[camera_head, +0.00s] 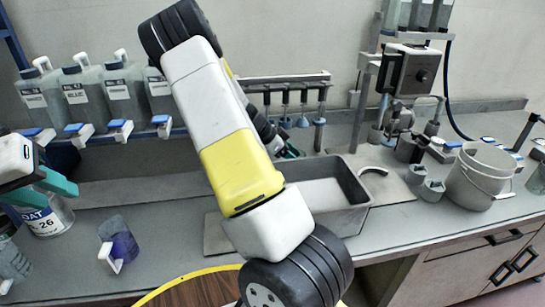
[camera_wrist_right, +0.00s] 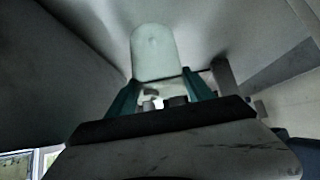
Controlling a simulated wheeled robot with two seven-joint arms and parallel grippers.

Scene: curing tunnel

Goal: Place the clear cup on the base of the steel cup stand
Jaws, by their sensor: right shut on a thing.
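My right arm crosses the middle of the head view, and its gripper (camera_head: 288,148) is mostly hidden behind the arm, over the back of the counter. In the right wrist view, the teal fingers of my right gripper (camera_wrist_right: 160,95) are on either side of a pale, rounded, translucent thing (camera_wrist_right: 155,52), which looks like the clear cup. My left gripper (camera_head: 45,190) is at the left edge, with its teal fingers apart and nothing seen between them. I cannot clearly pick out the steel cup stand; small metal stands (camera_head: 390,125) are at the back right.
A steel sink (camera_head: 368,190) lies right of my arm. A rack with hanging tools (camera_head: 300,82) stands behind it. A white bucket (camera_head: 478,178) stands right. Several bottles (camera_head: 85,95) line the back left. A blue-stained container (camera_head: 122,247) and labelled tin (camera_head: 48,222) are at left.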

